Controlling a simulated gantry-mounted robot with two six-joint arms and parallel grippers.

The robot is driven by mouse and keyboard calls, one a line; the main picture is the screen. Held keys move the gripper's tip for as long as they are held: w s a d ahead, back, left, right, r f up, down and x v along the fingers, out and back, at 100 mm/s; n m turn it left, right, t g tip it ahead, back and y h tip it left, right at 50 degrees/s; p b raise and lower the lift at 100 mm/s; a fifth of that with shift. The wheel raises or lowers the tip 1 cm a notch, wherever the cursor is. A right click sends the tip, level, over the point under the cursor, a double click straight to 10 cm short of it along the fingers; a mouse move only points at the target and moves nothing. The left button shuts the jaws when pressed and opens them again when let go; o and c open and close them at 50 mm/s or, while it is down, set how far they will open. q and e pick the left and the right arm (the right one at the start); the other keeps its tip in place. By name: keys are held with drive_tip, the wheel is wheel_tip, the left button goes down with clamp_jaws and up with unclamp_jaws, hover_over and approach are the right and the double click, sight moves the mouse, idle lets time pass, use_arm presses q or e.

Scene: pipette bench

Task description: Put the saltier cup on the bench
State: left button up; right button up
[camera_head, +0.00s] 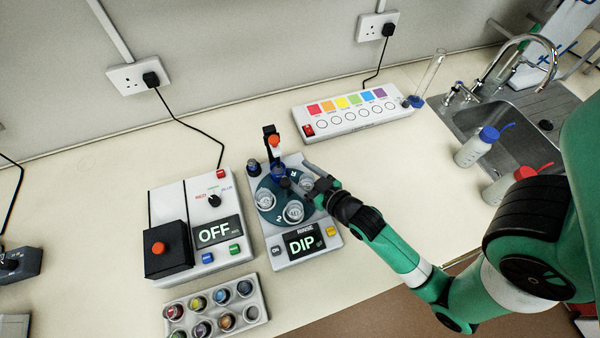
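A grey instrument (278,250) with a "DIP" display carries a dark round carousel (280,217) holding clear cups. One cup (293,211) is at the front, another cup (265,199) at the left and a third cup (306,184) at the right, beside my gripper. An upright orange-and-blue probe (275,143) stands at the back of the carousel. Which cup is saltier cannot be told. My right gripper (314,177) is at the carousel's right edge, close to the right cup; its fingers are small and partly hidden, so its opening and any contact are unclear. My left gripper is not in view.
A box with an "OFF" display (218,232) stands left of the instrument. A rack of coloured vials (257,291) is in front. A strip with coloured squares (350,119) lies behind. Two wash bottles (470,152) and a sink (520,125) are at right. Bare bench lies between.

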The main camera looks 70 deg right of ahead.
sight(303, 175)
drive_tip(key=shift+f+b, duration=0.15)
drive_tip(key=shift+b, duration=0.25)
drive_tip(key=p+v, duration=0.1)
drive_tip(key=v, duration=0.4)
drive_tip(key=shift+r+p, duration=0.35)
drive_tip(key=shift+r, duration=0.05)
drive_tip(key=v, duration=0.6)
drive_tip(key=shift+f+b, duration=0.15)
drive_tip(key=shift+b, duration=0.25)
drive_tip(key=shift+s, duration=0.2)
drive_tip(key=shift+w+r, duration=0.1)
drive_tip(key=shift+r, duration=0.15)
